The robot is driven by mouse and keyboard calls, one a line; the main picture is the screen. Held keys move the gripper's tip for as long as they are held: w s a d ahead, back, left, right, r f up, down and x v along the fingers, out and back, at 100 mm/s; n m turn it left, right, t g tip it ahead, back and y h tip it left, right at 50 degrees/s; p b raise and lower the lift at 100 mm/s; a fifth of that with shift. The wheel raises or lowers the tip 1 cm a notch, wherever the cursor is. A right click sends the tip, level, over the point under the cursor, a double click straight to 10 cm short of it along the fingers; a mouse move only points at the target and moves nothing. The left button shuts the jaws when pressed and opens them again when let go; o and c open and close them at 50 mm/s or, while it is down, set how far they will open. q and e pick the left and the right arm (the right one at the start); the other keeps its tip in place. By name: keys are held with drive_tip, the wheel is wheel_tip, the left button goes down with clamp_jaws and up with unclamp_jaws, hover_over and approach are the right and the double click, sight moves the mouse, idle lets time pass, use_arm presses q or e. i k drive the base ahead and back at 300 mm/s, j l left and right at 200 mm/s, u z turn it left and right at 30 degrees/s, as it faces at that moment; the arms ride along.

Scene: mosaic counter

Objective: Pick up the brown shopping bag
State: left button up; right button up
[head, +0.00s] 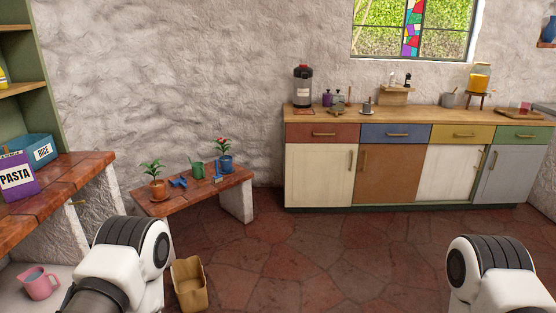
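The brown shopping bag (189,286) stands on the stone floor in the lower left of the head view, in front of the low bench. It looks open at the top. My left arm is just to the left of the bag, and the two appear apart in the picture. My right arm is at the lower right, far from the bag. Neither gripper shows; only white and black arm joints are in view.
A low tiled bench (190,193) with potted plants stands behind the bag. A brick-topped shelf (85,185) with food boxes is at the left. A counter (420,118) with coloured drawers lines the back right. The middle floor (310,260) is clear.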

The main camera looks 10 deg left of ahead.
sight(189, 277)
drive_tip(key=i+u, duration=0.25)
drive_tip(key=i, duration=0.25)
drive_tip(key=i+l+u, duration=0.3)
drive_tip(key=i, duration=0.15)
drive_tip(key=i+l+u, duration=0.25)
drive_tip(key=i, duration=0.2)
drive_tip(key=i+l+u, duration=0.1)
drive_tip(key=i+u, duration=0.35)
drive_tip(key=i+l+u, duration=0.2)
drive_tip(key=u, duration=0.2)
drive_tip(key=i+l+u, duration=0.65)
drive_tip(key=l+u, duration=0.2)
drive_tip(key=j, duration=0.1)
